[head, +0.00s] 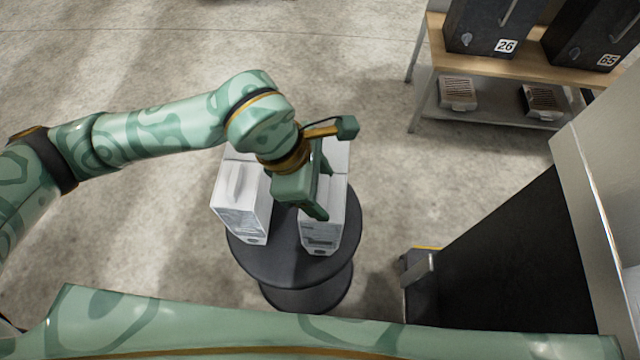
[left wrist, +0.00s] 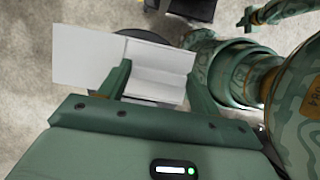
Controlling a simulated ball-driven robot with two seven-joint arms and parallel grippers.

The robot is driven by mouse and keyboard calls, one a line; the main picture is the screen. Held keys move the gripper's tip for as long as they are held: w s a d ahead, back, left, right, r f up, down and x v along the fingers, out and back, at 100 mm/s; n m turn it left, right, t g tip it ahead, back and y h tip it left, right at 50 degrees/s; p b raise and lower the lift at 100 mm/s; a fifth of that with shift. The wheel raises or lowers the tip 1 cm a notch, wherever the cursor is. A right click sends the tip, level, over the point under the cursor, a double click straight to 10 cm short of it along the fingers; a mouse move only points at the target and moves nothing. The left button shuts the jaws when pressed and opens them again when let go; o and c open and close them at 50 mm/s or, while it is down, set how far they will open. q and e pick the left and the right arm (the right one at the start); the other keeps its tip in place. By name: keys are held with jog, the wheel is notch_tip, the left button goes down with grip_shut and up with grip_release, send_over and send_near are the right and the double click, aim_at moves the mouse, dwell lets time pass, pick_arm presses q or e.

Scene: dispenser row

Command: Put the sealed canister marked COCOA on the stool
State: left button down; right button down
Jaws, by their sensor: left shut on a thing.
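A white box-shaped canister (head: 320,235) is between the fingers of my left gripper (head: 322,192), which is shut on it. It also shows between the fingers in the left wrist view (left wrist: 155,62). Its label is too small to read. Its base is over the right part of the round dark stool (head: 270,268); I cannot tell whether it touches the top. A second white canister (head: 240,205) stands beside it on the stool's left part, its label unreadable too. My right gripper is outside the head view; a small green shape at the upper right of the left wrist view may be it.
A wooden-topped shelf (head: 490,62) at the upper right bears dark dispensers marked 26 (head: 485,28) and 65 (head: 590,40), with trays below. A large dark panel with a light edge (head: 500,260) stands at the right. Floor to the stool's left is clear.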

pick_arm(q)
jog(key=shift+c, duration=1.6)
grip_release()
jog(key=p+v, duration=0.3)
jog(key=v, duration=0.9)
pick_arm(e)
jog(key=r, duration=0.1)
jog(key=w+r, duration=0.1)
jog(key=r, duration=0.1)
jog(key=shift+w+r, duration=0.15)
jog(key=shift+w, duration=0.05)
pick_arm(q)
jog(key=shift+r, duration=0.1)
